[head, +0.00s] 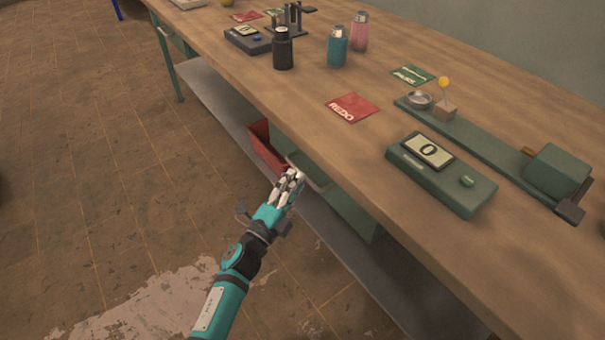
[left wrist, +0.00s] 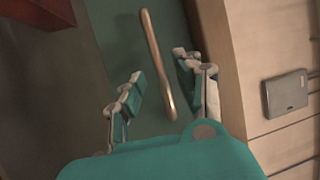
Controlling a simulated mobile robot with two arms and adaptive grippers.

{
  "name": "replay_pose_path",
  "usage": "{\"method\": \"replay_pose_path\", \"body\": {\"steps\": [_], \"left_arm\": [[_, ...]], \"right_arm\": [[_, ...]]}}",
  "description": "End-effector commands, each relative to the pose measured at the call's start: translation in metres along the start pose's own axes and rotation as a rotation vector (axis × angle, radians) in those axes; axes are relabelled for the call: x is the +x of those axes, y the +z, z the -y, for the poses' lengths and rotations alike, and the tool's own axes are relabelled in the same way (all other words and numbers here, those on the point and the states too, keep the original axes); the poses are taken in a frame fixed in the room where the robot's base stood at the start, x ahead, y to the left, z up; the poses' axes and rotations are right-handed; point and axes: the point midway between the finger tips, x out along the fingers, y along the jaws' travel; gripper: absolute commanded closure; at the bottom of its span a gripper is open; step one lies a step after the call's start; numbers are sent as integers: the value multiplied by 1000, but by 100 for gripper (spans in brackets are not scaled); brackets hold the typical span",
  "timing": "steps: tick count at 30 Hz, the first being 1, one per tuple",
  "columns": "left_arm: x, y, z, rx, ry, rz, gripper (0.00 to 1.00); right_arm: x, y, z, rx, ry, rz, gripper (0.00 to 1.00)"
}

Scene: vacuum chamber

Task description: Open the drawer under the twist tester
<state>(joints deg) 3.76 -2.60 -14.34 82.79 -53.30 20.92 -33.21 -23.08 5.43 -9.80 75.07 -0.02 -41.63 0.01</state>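A green drawer unit (head: 348,210) hangs under the bench edge, with a pale bar handle (head: 308,170) on its front. In the left wrist view the handle (left wrist: 152,55) is a tan bar on the green front (left wrist: 115,35). My left gripper (head: 291,176) is at the handle in the head view. In the left wrist view its fingers (left wrist: 160,72) are apart, one on each side of the bar; I cannot tell whether they touch it. Above, on the bench, are a green display box (head: 440,172) and a long green device (head: 500,145); neither is labelled as the twist tester.
A red bin or drawer (head: 268,150) sits just left of the green unit. The wooden bench top (head: 300,100) overhangs both, with a grey lower shelf (head: 225,105) beneath. The floor in front is clear.

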Motion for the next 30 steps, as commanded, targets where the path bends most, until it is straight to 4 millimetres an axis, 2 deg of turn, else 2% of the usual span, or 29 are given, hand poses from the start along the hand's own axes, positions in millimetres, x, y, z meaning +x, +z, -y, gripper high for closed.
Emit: {"method": "replay_pose_path", "body": {"steps": [1, 6, 12, 18, 26, 30], "left_arm": [[10, -1, 0, 0, -2, -2, 66], [30, 0, 0, -1, -1, 0, 66], [38, 0, 0, 0, 0, 0, 66], [38, 0, 0, 0, 1, 0, 66], [37, 0, 0, -1, 1, 0, 98], [37, 0, 0, -1, 1, 0, 100]], "right_arm": [[-1, -2, 0, 0, 0, -2, 100], [-4, -8, -1, 1, 1, -7, 100], [-9, -15, -2, 3, 2, -16, 100], [-9, -11, -1, 4, 2, -11, 100], [-7, -3, 0, 3, 1, 3, 100], [-6, -2, 0, 3, 0, 5, 100]]}}
